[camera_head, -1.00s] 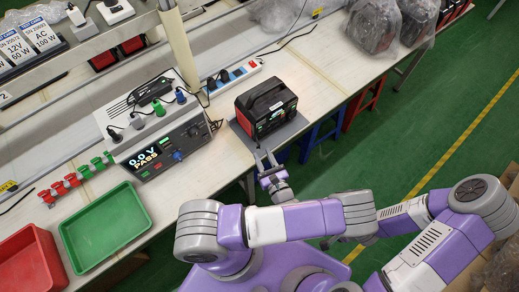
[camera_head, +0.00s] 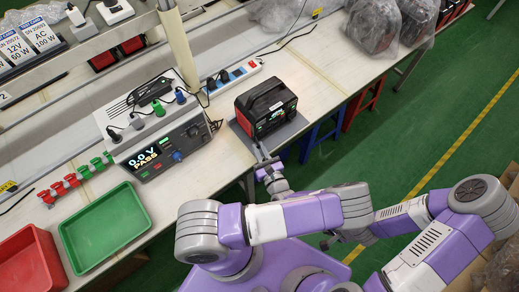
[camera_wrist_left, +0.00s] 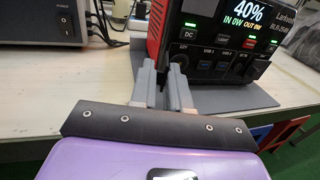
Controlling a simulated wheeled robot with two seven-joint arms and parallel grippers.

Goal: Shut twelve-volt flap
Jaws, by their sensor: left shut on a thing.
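The power station (camera_head: 266,108), a black and red box with a lit display, stands on a grey mat on the bench. It also shows in the left wrist view (camera_wrist_left: 235,45), with its screen reading 40% and a row of ports below. My left gripper (camera_head: 264,160) is at the station's front, by its lower left part. In the left wrist view its fingers (camera_wrist_left: 161,75) are close together, shut on a small part there. That part looks to be the twelve-volt flap, but the fingers hide it and I cannot see its angle. My right gripper is not in view.
A test unit (camera_head: 160,138) showing PASS stands left of the station. A green tray (camera_head: 104,228) and a red tray (camera_head: 30,262) lie at the bench's left. A power strip (camera_head: 233,76) lies behind the station. Wrapped units (camera_head: 373,25) stand at the back right.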

